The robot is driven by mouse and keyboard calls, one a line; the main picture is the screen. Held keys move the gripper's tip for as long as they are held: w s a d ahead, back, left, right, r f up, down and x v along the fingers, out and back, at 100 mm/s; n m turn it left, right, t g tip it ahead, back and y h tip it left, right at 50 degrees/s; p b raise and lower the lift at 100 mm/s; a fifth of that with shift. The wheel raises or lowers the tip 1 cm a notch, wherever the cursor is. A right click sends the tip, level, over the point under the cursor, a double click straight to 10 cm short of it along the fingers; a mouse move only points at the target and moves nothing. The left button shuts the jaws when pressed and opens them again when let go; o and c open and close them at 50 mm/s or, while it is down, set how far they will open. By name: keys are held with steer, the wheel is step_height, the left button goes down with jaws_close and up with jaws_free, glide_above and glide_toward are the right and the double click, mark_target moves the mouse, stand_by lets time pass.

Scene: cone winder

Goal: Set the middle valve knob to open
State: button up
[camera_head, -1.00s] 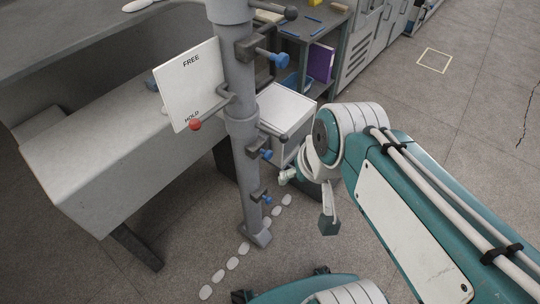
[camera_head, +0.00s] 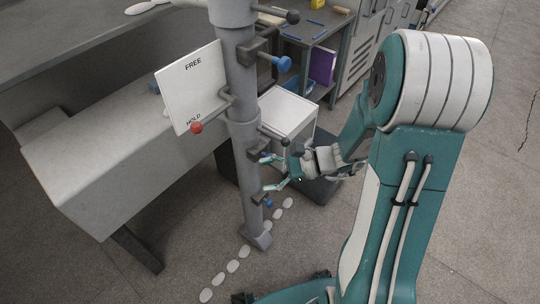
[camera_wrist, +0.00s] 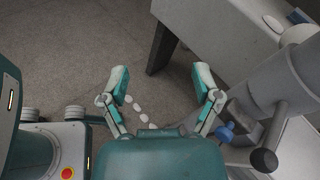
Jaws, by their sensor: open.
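The grey upright column (camera_head: 244,140) carries several blue knobs one above another on its right side. The upper blue knob (camera_head: 283,63) is clear. The middle blue knob (camera_head: 265,154) is partly hidden by a finger of my gripper. The lower blue knob (camera_head: 267,203) is just below the other finger. My gripper (camera_head: 268,173) is open and empty, its fingers pointing left at the column near the middle knob. I cannot tell whether a finger touches it. In the wrist view my gripper (camera_wrist: 162,78) has bare floor between its fingers, and one blue knob (camera_wrist: 227,131) lies right of them.
A dark ball-ended lever (camera_head: 285,141) sticks out just above my gripper. A white FREE/HOLD plate (camera_head: 192,85) with a red ball lever (camera_head: 196,127) is on the column's left. A white-topped box (camera_head: 287,110) stands behind. Floor at right is clear.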

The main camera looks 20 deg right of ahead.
steer(key=w+d+f+m+t+h, duration=0.2)
steer(key=w+d+f+m+t, duration=0.1)
steer(key=d+f+m+t, duration=0.35)
steer(key=w+d+f+m+t+h, duration=0.25)
steer(key=d+f+m+t, duration=0.25)
steer(key=f+m, duration=0.25)
steer(key=shift+m+y, duration=0.35)
steer(key=shift+m, duration=0.05)
steer(key=x, duration=1.1)
steer(key=shift+w+r, duration=0.3)
steer(key=shift+r, duration=0.1)
